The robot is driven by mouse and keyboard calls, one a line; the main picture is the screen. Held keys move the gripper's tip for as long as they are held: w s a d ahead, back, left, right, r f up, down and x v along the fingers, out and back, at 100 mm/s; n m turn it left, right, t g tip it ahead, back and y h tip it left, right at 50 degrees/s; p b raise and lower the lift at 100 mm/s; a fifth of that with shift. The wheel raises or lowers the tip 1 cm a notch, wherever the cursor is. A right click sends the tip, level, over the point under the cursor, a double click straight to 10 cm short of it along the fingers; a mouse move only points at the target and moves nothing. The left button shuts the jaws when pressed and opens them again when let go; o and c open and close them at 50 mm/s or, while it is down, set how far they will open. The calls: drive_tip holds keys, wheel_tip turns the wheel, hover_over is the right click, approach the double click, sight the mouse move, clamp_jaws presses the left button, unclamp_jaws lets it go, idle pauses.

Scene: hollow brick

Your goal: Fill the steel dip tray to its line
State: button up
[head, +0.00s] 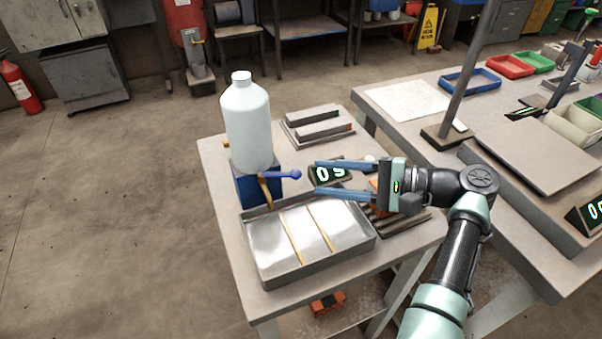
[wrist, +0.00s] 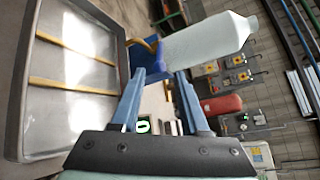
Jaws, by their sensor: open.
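The steel dip tray (head: 262,279) lies at the front of the small table, with two yellow strips across its bright floor; it also shows in the wrist view (wrist: 22,75). I cannot tell how much liquid it holds. A pale bottle (head: 248,125) stands upright on a blue stand (head: 246,188) behind the tray. A brass spout (head: 266,192) points down towards the tray. A blue lever with a ball end (head: 294,174) sticks out right from the stand. My gripper (head: 316,178) is open and empty, its fingertips just right of the ball, apparently not touching it.
A green digital display (head: 330,173) stands behind my fingers. A block rack (head: 318,127) sits at the table's back. Dark slats (head: 402,222) lie under my gripper. A larger bench (head: 480,110) with a post, coloured bins and tools is at right. Open floor lies left.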

drive_tip(key=shift+v, duration=2.15)
